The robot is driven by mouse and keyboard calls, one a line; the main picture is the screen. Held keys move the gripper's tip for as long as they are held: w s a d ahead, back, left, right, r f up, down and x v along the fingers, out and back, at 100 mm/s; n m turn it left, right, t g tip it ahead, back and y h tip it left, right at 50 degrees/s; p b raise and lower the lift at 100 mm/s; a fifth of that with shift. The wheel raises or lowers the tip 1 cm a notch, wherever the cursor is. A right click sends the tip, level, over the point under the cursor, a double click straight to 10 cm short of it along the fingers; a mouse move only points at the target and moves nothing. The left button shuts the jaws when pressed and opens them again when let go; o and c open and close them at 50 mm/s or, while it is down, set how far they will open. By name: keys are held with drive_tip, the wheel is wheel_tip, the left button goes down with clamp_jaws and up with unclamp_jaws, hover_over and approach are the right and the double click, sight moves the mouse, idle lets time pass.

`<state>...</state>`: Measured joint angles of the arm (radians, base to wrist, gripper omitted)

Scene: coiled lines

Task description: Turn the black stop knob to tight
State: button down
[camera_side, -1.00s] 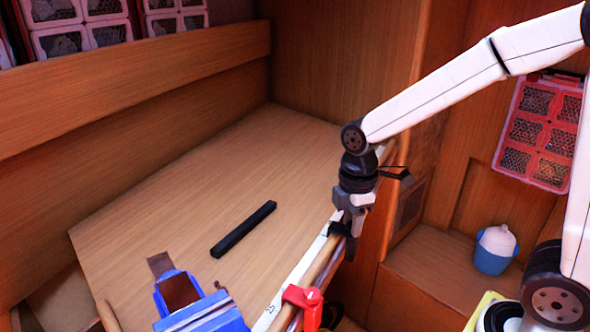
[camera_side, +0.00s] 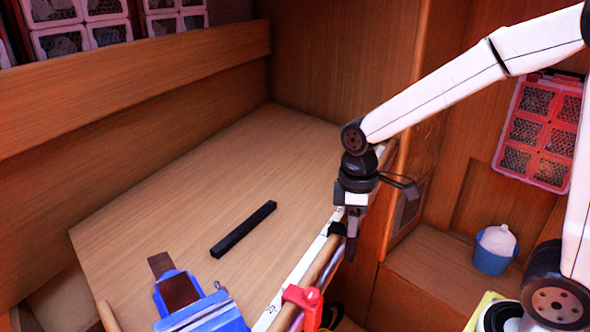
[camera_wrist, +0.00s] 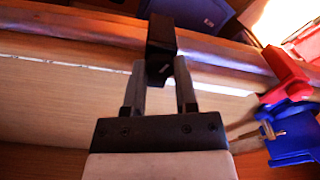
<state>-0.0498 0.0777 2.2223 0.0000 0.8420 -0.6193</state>
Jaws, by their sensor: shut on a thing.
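The black stop knob (camera_wrist: 161,40) stands between my gripper's fingertips in the wrist view, with a finger against each side. In the side view a black part of the stop (camera_side: 337,229) shows just left of my fingers, on the rail at the table's front edge. My gripper (camera_side: 350,248) points down there and is shut on the knob; it also shows in the wrist view (camera_wrist: 161,74). My fingers hide part of the knob in the side view. I cannot tell how tight it is.
A red stop (camera_side: 302,297) sits nearer on the same rail. A blue vise (camera_side: 200,311) is at the table's near end. A black bar (camera_side: 243,230) lies on the otherwise clear tabletop (camera_side: 180,205). A blue and white container (camera_side: 495,250) stands on the right ledge.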

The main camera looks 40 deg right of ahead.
drive_tip(key=m, duration=1.3)
idle(0.4)
drive_tip(key=shift+c, duration=1.9)
unclamp_jaws()
drive_tip(key=shift+r, duration=0.15)
drive_tip(key=shift+r, duration=3.85)
drive_tip(key=shift+f, duration=0.15)
